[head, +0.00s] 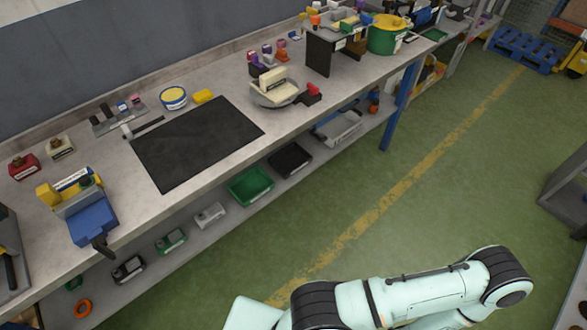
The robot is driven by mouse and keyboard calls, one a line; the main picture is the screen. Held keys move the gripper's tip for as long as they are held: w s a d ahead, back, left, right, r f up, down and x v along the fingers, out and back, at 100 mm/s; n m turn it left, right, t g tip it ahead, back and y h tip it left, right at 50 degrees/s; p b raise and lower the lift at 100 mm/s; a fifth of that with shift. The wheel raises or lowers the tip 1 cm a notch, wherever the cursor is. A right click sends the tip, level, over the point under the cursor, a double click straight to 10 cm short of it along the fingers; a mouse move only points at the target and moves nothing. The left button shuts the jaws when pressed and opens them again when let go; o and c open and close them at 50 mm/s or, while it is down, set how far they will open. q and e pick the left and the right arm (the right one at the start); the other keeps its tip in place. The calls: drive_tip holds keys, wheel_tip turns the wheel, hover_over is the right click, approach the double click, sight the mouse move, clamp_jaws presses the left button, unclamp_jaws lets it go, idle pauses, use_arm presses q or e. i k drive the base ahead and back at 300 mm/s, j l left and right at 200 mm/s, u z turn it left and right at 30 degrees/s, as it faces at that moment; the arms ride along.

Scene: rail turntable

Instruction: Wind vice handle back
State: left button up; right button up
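A blue and yellow device that looks like the vice (90,222) stands at the near left part of the workbench (190,200), by its front edge. Its yellow part is toward the wall and its blue body faces the aisle. A dark part that looks like its handle (103,244) sticks out at the front, over the bench edge. It is too small to tell how far the handle is wound. Neither of my grippers is in view. One of my arms, pale green with dark joints, crosses the bottom right, well away from the vice.
A black mat (197,143) lies on the bench right of the vice. A red box (24,167) and a cream box (61,147) stand behind the vice. A cream and grey device (273,88) is farther along. Bins, including a green one (250,186), fill the lower shelf. The green floor (420,190) is clear.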

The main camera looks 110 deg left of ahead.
sight(99, 243)
drive_tip(key=u, duration=5.05)
drive_tip(key=j, duration=0.1)
